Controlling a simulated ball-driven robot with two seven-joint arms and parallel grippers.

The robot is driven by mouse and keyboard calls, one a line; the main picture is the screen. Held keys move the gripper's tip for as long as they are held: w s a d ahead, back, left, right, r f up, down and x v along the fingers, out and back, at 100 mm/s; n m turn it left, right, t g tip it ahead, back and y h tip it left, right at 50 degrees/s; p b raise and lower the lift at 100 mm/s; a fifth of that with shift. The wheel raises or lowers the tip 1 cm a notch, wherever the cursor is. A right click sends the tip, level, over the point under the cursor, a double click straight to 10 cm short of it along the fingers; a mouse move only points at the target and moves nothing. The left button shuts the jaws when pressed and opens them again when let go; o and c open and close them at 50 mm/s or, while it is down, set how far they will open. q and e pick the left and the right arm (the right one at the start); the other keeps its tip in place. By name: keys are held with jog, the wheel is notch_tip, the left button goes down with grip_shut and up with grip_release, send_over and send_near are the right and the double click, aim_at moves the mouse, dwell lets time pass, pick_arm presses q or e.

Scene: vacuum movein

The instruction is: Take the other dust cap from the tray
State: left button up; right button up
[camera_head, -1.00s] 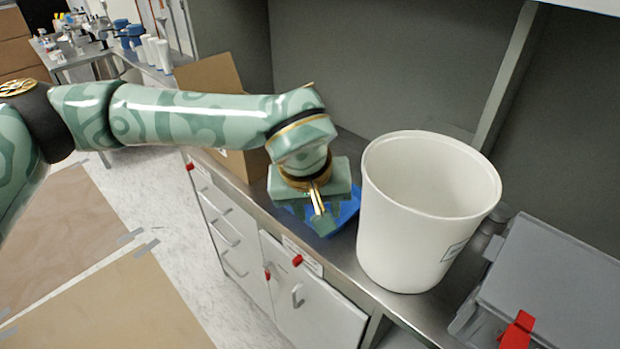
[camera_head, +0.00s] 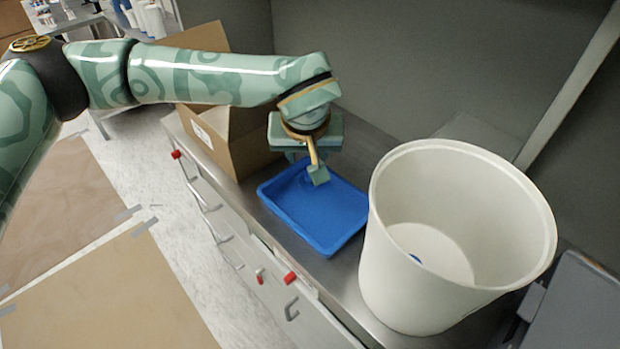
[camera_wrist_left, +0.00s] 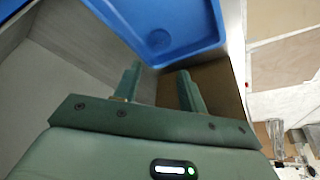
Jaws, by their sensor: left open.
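The blue tray (camera_head: 325,222) lies on the metal counter, left of the white bin. In the left wrist view the tray (camera_wrist_left: 205,22) fills the top, with a small round blue dust cap (camera_wrist_left: 158,40) on its floor near the corner. In the head view that cap is hard to make out beside my gripper. My left gripper (camera_head: 316,174) is over the tray's back-left part. Its fingers (camera_wrist_left: 158,84) are apart with nothing between them. A small blue piece (camera_head: 415,258), perhaps a cap, lies inside the bin. My right gripper is not in view.
The tall white bin (camera_head: 400,290) stands close to the tray's right side. An open cardboard box (camera_head: 225,150) stands just left of the tray, near my gripper. A grey case (camera_head: 575,305) is at the right. The cabinet wall is behind.

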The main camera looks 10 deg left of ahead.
pick_arm(q)
jog(key=b, duration=0.1)
send_over(309, 177)
jog(key=s, duration=0.2)
jog(key=f, duration=0.5)
jog(key=shift+s+d, duration=0.1)
jog(key=shift+d, duration=0.1)
jog(key=b+x, duration=0.2)
jog(key=x, duration=0.3)
jog(key=shift+f, duration=0.2)
jog(key=shift+r, duration=0.15)
grip_shut()
